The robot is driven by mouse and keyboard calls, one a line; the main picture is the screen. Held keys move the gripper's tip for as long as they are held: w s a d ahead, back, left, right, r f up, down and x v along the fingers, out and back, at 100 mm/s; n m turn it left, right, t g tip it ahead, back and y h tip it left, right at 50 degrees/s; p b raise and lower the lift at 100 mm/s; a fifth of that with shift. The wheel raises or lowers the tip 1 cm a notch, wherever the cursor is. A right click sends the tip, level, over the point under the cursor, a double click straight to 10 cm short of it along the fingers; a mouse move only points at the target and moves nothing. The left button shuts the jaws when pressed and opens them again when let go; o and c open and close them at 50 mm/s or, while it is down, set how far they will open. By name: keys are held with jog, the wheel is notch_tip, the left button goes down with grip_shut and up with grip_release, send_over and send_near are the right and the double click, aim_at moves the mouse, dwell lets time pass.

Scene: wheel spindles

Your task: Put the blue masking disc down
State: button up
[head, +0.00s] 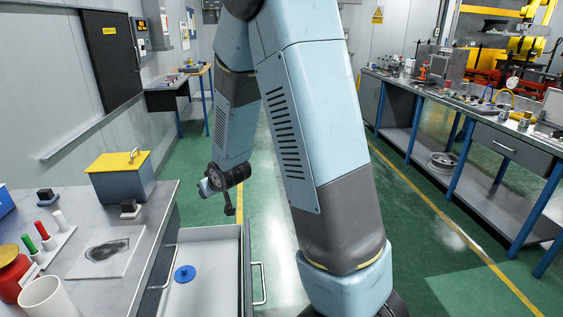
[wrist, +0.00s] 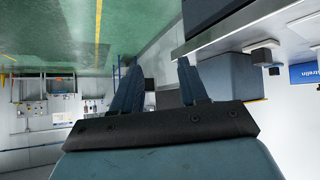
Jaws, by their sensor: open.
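The blue masking disc (head: 185,273) lies flat on the bottom of an open pale drawer (head: 215,292), near its left side. It has a small raised knob in the middle. My gripper (wrist: 160,72) is open in the wrist view, with its two dark blue fingers apart and nothing between them. In the head view the end of my arm hangs above and beyond the far end of the drawer, clear of the disc. The fingers are too small there to make out well. The disc does not show in the wrist view.
The grey bench (head: 150,225) left of the drawer carries a blue box with a yellow lid (head: 120,175), a plate with a dark patch (head: 106,250), coloured pegs (head: 42,235), a red container (head: 14,275) and a white cup (head: 48,299). Green floor lies open beyond the drawer.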

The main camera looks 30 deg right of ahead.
jog(key=s+d+r+m, duration=0.1)
jog(key=s+d+r, duration=0.35)
jog(key=r, duration=0.45)
jog(key=s+d+r+g, duration=0.1)
jog(key=s+r, duration=0.3)
jog(key=s, duration=0.5)
jog(key=s+d+r+m+g+h, duration=0.1)
jog(key=s+r, duration=0.4)
jog(key=s, duration=0.4)
jog(key=s+d+r+m+g, duration=0.1)
jog(key=s+r, duration=0.3)
jog(key=s, duration=0.5)
jog(key=shift+d+r+g+h, duration=0.3)
jog(key=shift+d+g, duration=0.05)
jog(key=shift+g, duration=0.05)
jog(key=shift+s, duration=0.1)
